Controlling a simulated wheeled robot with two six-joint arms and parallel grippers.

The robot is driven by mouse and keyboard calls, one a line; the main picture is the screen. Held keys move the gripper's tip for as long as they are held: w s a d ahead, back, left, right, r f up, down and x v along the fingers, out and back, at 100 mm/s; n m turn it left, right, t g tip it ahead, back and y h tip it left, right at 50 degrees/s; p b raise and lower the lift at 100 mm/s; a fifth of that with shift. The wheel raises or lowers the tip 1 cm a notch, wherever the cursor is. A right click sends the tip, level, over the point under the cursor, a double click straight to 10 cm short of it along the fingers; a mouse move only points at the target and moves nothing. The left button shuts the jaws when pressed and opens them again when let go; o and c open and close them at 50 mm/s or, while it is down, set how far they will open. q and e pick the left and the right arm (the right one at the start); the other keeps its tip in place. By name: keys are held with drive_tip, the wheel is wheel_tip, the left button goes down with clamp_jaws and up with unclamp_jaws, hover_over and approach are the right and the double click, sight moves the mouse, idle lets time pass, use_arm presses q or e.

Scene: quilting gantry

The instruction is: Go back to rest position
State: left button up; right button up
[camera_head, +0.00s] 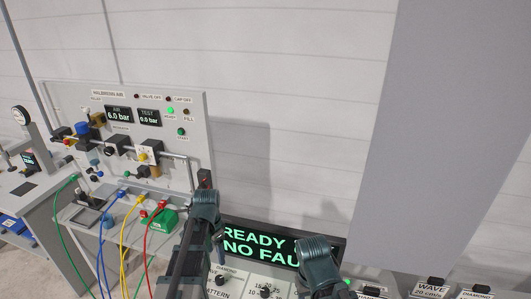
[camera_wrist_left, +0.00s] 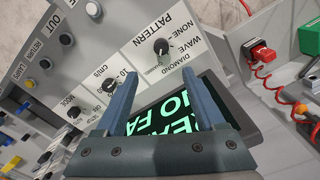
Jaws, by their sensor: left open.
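My left arm comes up from the bottom of the head view, with my left gripper (camera_head: 217,240) in front of the console. In the left wrist view, my left gripper (camera_wrist_left: 158,88) has two blue-grey fingers wide apart, with nothing between them. The control panel with its knobs and the green-lettered display lies beyond them. My right arm (camera_head: 318,265) shows at the bottom, right of centre; its fingers cannot be made out.
The display (camera_head: 262,240) reads READY and NO FAU, partly hidden by my arms. A grey air panel (camera_head: 90,95) with valves and gauges stands at left. Green, blue, yellow and red hoses (camera_head: 150,235) hang below it. A red connector (camera_wrist_left: 262,54) shows in the wrist view.

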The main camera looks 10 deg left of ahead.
use_arm(q)
drive_tip(key=s+d+f+n+b, duration=0.1)
drive_tip(key=s+d+f+b, duration=0.3)
drive_tip(key=d, duration=0.2)
drive_tip(key=s+d+f+n+b, duration=0.1)
drive_tip(key=s+d+f+b, duration=0.3)
drive_tip(key=s+d, duration=0.1)
drive_tip(key=s+d+f+n+y+b, duration=0.1)
drive_tip(key=s+d+f+b, duration=0.3)
drive_tip(key=d, duration=0.4)
drive_tip(key=shift+s+d+f+n+b, duration=0.1)
drive_tip(key=shift+s+f+n+b, duration=0.15)
drive_tip(key=shift+f+n+b, duration=0.25)
use_arm(e)
wheel_tip(320, 180, down, 13)
drive_tip(key=shift+f, duration=0.1)
